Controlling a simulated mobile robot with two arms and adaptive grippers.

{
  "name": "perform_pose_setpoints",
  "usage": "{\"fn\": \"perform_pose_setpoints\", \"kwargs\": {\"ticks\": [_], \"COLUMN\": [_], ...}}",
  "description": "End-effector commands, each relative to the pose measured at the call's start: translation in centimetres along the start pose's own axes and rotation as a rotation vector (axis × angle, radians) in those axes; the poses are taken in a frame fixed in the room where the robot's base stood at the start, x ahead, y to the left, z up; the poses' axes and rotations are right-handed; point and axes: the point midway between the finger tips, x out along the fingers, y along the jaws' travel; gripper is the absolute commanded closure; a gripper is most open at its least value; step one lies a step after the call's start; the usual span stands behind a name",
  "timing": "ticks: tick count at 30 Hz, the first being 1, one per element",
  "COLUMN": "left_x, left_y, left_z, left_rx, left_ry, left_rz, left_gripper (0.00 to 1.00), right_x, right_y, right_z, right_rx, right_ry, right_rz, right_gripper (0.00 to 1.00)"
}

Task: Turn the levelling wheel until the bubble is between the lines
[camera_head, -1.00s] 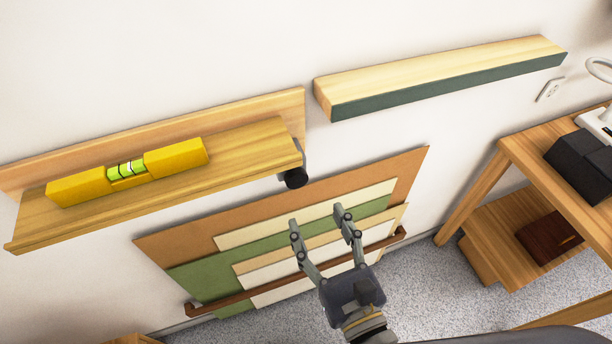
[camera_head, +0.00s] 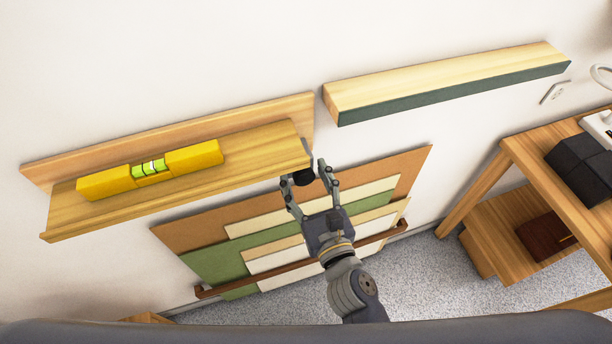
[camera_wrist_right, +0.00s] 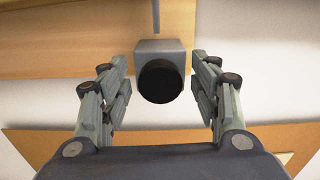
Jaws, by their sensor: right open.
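A yellow spirit level (camera_head: 195,157) lies on a wooden ledge (camera_head: 250,150) on the wall. Its green vial (camera_head: 151,168) has a pale bubble with dark lines, too small to tell exactly where the bubble sits. The black levelling wheel (camera_head: 303,178) is under the ledge's right end. It also shows in the right wrist view as a black knob (camera_wrist_right: 160,82) on a grey block (camera_wrist_right: 160,52). My right gripper (camera_head: 309,183) is open with its fingers on either side of the wheel; in the wrist view gaps show on both sides. My left gripper is not in view.
A second wooden shelf (camera_head: 450,80) is on the wall to the right. Flat boards (camera_head: 200,262) lean on the wall below, behind a brown rail (camera_head: 290,264). A wooden table (camera_head: 545,165) with dark objects stands at the right.

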Motion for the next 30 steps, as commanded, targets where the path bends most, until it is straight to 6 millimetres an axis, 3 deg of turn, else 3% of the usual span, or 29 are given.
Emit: {"fn": "perform_pose_setpoints", "kwargs": {"ticks": [6,8,12,22,30], "left_x": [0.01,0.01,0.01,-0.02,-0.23], "left_y": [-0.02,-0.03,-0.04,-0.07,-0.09], "left_z": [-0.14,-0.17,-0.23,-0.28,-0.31], "left_rx": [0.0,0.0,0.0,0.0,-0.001], "left_ry": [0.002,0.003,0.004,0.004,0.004], "left_rz": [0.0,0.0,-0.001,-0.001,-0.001], "left_gripper": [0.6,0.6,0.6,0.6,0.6], "right_x": [0.02,0.01,0.01,0.0,-0.01], "right_y": [0.0,0.0,0.01,0.02,0.1], "right_z": [-0.05,-0.05,-0.05,-0.03,-0.04], "right_rx": [0.0,0.0,0.0,-0.025,-0.168], "right_ry": [0.001,0.001,0.001,0.001,0.002], "right_rz": [0.0,0.0,0.0,0.0,0.001], "right_gripper": [0.43,0.54,0.86,0.87,0.87]}}
